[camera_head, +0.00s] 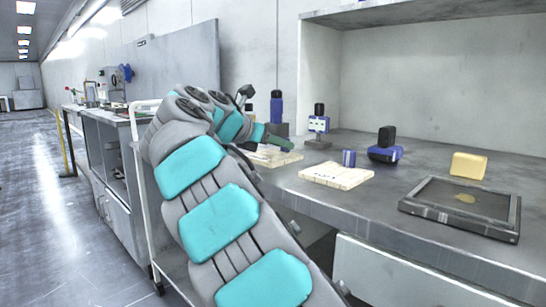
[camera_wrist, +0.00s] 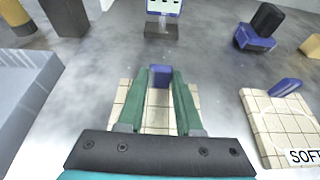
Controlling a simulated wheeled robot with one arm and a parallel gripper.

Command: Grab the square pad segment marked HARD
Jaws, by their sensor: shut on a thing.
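A square cream tiled pad segment (camera_wrist: 155,115) lies below my gripper (camera_wrist: 161,72) in the wrist view. A blue upright handle (camera_wrist: 160,77) stands at its far edge, and my green fingers are shut on it. No marking on this pad is readable; my gripper covers its near part. In the head view the pad (camera_head: 272,158) is partly hidden by my gripper (camera_head: 287,144), at the bench's left end. I cannot tell whether it touches the bench. A second tiled pad (camera_wrist: 264,117), labelled SOFT, lies to the right; it also shows in the head view (camera_head: 336,174).
A dark framed tray (camera_head: 440,205), a yellow block (camera_head: 468,165) and a blue-black tool (camera_head: 385,150) are on the bench (camera_head: 300,190) to the right. A small display stand (camera_head: 318,125) and a dark blue bottle (camera_head: 276,107) stand behind. A grey bin (camera_wrist: 25,95) is at the left.

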